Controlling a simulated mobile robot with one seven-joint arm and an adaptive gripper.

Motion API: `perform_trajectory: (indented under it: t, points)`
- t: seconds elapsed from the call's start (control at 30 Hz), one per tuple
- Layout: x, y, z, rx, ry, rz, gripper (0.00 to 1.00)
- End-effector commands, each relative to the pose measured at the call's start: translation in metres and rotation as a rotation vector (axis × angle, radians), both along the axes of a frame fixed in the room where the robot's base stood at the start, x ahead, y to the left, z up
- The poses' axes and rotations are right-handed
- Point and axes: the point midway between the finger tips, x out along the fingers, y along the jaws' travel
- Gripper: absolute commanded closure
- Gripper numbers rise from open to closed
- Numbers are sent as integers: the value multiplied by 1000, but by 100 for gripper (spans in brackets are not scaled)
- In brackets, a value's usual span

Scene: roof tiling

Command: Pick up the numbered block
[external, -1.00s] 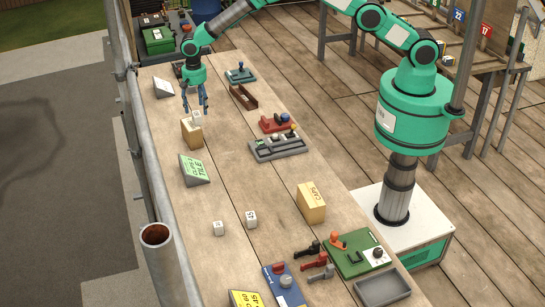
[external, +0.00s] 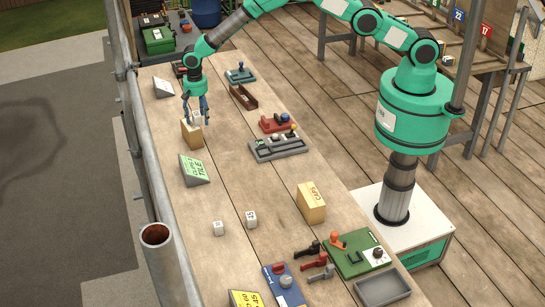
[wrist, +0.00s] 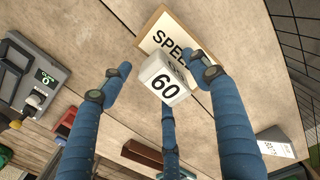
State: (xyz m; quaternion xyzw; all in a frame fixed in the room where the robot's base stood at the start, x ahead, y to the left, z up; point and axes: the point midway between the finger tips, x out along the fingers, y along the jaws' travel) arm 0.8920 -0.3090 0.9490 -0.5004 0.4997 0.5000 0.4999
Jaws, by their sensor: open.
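The white numbered block marked 60 (wrist: 163,80) rests on a tan box labelled SPEED (wrist: 172,40) in the wrist view. In the external view, the tan box (external: 191,134) stands on the plank table's far left part, and the block on it is mostly hidden by my fingers. My gripper (external: 196,116) is open above the box, its blue fingers pointing down. In the wrist view, my three fingers (wrist: 160,85) are spread around the block, with visible gaps beside it. Two other white numbered blocks, one on the left (external: 218,228) and one on the right (external: 251,219), sit apart on the table.
A green-faced sign (external: 194,169) stands close in front of the box. A white sign (external: 163,88) is behind it. A grey tray with knobs (external: 278,147) and a CAPS box (external: 311,203) lie to the right. A scaffold rail (external: 143,150) runs along the left edge.

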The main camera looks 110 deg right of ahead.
Motion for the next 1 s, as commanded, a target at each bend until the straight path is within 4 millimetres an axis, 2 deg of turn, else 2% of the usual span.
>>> perform_trajectory:
  t: [0.4,0.47,0.67,1.0]
  points:
    - [0,0,0,0,0,0,39]
    - [0,0,0,0,0,0,46]
    - [0,0,0,0,0,0,86]
    - [0,0,0,0,0,0,88]
